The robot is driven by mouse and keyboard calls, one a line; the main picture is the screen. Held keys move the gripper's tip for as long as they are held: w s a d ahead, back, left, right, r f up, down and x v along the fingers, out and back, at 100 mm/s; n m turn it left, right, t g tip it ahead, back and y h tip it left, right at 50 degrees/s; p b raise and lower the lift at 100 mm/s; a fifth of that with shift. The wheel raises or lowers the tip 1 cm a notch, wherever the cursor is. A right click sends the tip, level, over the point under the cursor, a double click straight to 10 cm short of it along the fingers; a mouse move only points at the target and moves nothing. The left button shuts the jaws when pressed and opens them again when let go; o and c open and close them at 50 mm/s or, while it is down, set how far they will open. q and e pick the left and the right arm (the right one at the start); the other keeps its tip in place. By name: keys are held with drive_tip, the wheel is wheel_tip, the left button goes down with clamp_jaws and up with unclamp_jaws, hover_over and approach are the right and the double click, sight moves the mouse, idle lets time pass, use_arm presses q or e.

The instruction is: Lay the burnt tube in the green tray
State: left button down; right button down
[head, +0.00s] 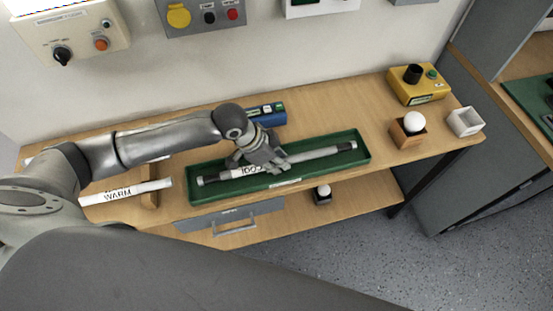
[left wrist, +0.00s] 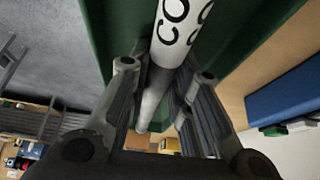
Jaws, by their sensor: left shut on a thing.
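The green tray (head: 363,158) is long and shallow and stands on the wooden bench. A long grey-white tube (head: 318,154), with a dark stretch near its left end and a "COOL" label, lies lengthwise within the tray's outline. I take it to be the burnt tube. My left gripper (head: 266,163) is over the tray, shut on the tube near its middle and hiding part of it. In the left wrist view the tube (left wrist: 178,38) passes between the fingers, with the tray (left wrist: 235,25) behind. I cannot tell whether the tube touches the tray floor. My right gripper is not in view.
A white tube marked "WARM" (head: 125,192) rests on a wooden support at the left. A blue device (head: 268,113) stands behind the tray. A yellow box (head: 418,85), a wooden block with a white ball (head: 408,130) and a white holder (head: 466,122) stand at the right.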

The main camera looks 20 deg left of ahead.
use_arm(q)
drive_tip(key=shift+s+f, duration=0.4)
drive_tip(key=shift+f, duration=0.15)
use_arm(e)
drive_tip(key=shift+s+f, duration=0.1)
use_arm(q)
drive_tip(key=c, duration=1.3)
unclamp_jaws()
drive_tip(key=shift+o, duration=0.3)
drive_tip(key=shift+w+f, duration=0.15)
drive_tip(key=shift+w, duration=0.1)
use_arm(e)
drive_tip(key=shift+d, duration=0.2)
use_arm(q)
drive_tip(key=shift+a, duration=0.1)
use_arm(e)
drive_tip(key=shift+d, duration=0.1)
